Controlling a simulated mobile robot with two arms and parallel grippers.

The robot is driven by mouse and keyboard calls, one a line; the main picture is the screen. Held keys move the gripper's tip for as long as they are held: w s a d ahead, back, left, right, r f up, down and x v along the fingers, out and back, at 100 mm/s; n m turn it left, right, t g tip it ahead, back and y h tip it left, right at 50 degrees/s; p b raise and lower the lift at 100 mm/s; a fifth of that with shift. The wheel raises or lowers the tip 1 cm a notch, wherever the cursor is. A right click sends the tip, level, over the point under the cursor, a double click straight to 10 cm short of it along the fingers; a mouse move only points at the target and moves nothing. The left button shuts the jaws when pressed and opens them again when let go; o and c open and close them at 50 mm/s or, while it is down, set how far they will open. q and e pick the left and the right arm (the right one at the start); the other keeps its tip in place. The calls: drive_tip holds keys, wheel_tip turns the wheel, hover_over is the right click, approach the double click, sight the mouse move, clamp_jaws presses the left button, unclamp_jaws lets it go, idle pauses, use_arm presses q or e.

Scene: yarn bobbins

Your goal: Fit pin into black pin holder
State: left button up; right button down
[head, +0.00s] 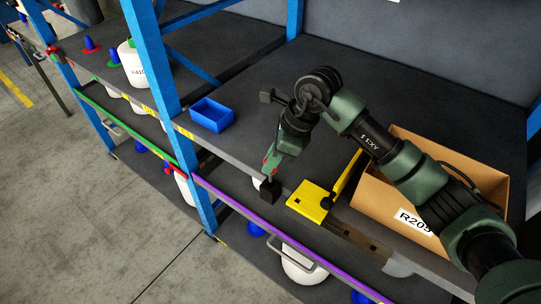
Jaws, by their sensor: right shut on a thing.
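My right gripper (271,172) reaches down from the right arm near the shelf's front edge. It is shut on a small black block-like thing, the pin (269,191), which hangs at the fingertips. Its fine shape is too small to tell. A dark strip with small square openings, the black pin holder (349,236), lies along the shelf's front edge, to the right of and below the gripper. The pin is apart from it in the picture. A yellow plate (309,202) with dark square openings adjoins the strip. My left gripper is not in view.
A blue bin (211,115) stands left of the gripper. A cardboard box (416,147) labelled R205 stands at the right, partly behind my arm. A blue post (149,50) rises at the left. The grey shelf top (245,83) behind the gripper is mostly clear.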

sight(271, 182)
drive_tip(key=shift+f, duration=0.2)
drive_tip(key=shift+f+b, duration=0.5)
drive_tip(key=shift+f, duration=1)
drive_tip(key=shift+f+b, duration=0.85)
drive_tip(key=shift+b, duration=0.05)
drive_tip(key=shift+f+b, duration=0.3)
drive_tip(key=shift+b, duration=0.1)
drive_tip(key=c, duration=1.3)
unclamp_jaws()
drive_tip(key=shift+c, duration=0.2)
drive_tip(key=b+v, duration=0.2)
drive_tip(key=v, duration=0.6)
drive_tip(key=shift+f, duration=0.1)
